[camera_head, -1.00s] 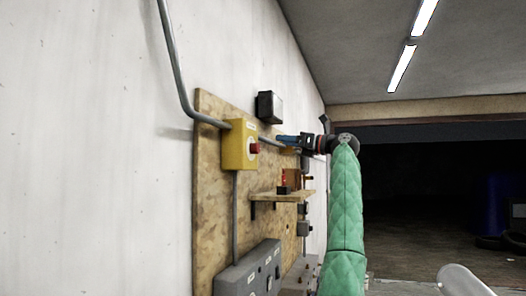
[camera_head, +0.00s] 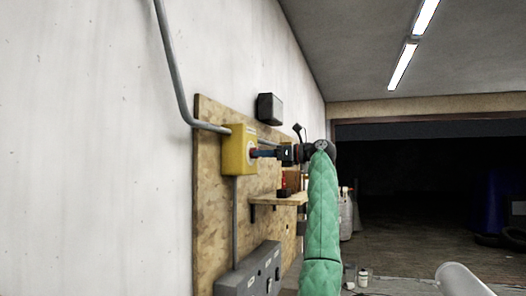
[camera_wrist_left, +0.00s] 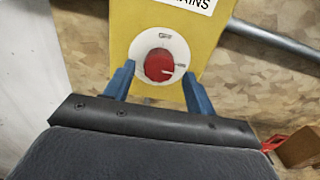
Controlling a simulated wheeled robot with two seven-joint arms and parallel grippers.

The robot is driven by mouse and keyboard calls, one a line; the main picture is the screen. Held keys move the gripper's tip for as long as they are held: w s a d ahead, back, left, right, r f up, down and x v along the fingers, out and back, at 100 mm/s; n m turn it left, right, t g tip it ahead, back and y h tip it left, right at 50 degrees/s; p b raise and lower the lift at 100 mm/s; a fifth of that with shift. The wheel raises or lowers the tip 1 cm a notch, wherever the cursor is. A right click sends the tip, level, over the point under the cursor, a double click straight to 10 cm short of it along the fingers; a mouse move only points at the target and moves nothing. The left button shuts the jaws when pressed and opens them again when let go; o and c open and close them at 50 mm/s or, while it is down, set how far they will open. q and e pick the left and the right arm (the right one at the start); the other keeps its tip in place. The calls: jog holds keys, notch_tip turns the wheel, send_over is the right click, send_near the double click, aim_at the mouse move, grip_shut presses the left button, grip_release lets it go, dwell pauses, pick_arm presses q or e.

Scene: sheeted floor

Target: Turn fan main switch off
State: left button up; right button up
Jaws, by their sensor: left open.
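A yellow switch box (camera_head: 237,150) is mounted on a wooden board on the wall; in the left wrist view it (camera_wrist_left: 200,52) carries a label ending in "AINS". Its red round knob (camera_wrist_left: 159,65) sits on a white dial plate (camera_wrist_left: 143,45) with small markings. My left gripper (camera_head: 256,153) is at the front of the box, its blue fingers pointing at the knob. In the left wrist view the open fingers (camera_wrist_left: 158,82) stand apart, one to each side below the knob. Whether they touch it I cannot tell. My right gripper is not in view.
The wooden board (camera_head: 212,200) also carries a small shelf (camera_head: 268,199) and a grey socket box (camera_head: 240,283) below. A black box (camera_head: 270,108) is above. A grey conduit (camera_head: 176,80) runs to the yellow box.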

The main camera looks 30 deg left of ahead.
pick_arm(q)
jog(key=shift+s+a, duration=0.2)
jog(key=shift+a, duration=0.2)
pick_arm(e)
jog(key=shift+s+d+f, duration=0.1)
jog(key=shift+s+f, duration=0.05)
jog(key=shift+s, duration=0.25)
pick_arm(q)
jog(key=shift+r, duration=0.1)
jog(key=c, duration=1)
jog(key=shift+o, duration=0.2)
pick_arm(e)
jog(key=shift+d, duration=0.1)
